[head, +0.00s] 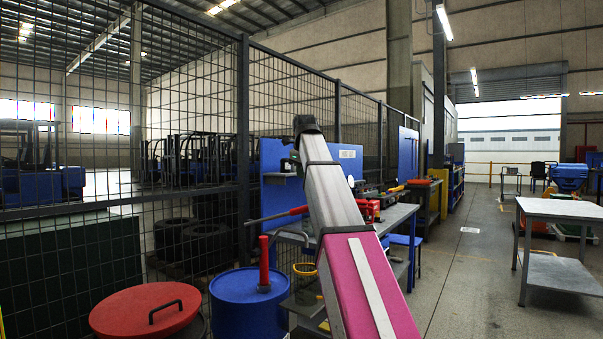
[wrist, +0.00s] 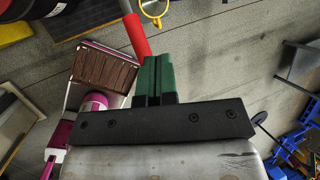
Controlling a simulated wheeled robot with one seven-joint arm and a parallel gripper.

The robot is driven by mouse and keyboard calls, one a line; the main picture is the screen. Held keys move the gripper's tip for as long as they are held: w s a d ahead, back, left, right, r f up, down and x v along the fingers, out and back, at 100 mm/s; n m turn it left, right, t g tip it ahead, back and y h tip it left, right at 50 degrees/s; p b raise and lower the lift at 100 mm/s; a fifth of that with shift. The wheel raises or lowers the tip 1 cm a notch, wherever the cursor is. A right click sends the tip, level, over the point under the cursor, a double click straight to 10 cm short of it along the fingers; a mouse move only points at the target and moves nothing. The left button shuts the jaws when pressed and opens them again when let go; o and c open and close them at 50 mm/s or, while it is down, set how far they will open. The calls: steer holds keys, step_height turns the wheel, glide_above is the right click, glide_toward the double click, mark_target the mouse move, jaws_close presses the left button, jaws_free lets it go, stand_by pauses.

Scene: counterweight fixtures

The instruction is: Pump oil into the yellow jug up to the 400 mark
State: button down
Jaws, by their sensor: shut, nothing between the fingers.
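A blue drum (head: 248,305) stands at the lower middle of the head view, with a red hand pump (head: 264,262) on top. The pump's lever (head: 272,215) slopes up to the right to a red grip, whose end is close to my arm's outline. A grey spout curves over to the right. The yellow jug (head: 305,270) sits below it, partly hidden by my arm; its marks and oil level cannot be read. In the wrist view my gripper (wrist: 154,62) has its green fingers shut and empty. A red grip (wrist: 136,36) shows just beyond them, partly hidden. A yellow ring (wrist: 152,20), apparently the jug's rim, lies farther off.
A red round lid with a handle (head: 147,312) is left of the drum. A mesh fence (head: 195,110) runs behind. A workbench (head: 395,216) with tools stands to the right of my arm. The floor aisle (head: 460,265) is open before a pale table (head: 560,210).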

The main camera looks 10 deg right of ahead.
step_height(320, 180, down, 9)
steer(key=shift+f, duration=0.15)
stand_by(0.6)
step_height(320, 180, down, 13)
step_height(320, 180, up, 13)
steer(key=shift+r, duration=0.1)
stand_by(0.9)
stand_by(2.4)
stand_by(0.3)
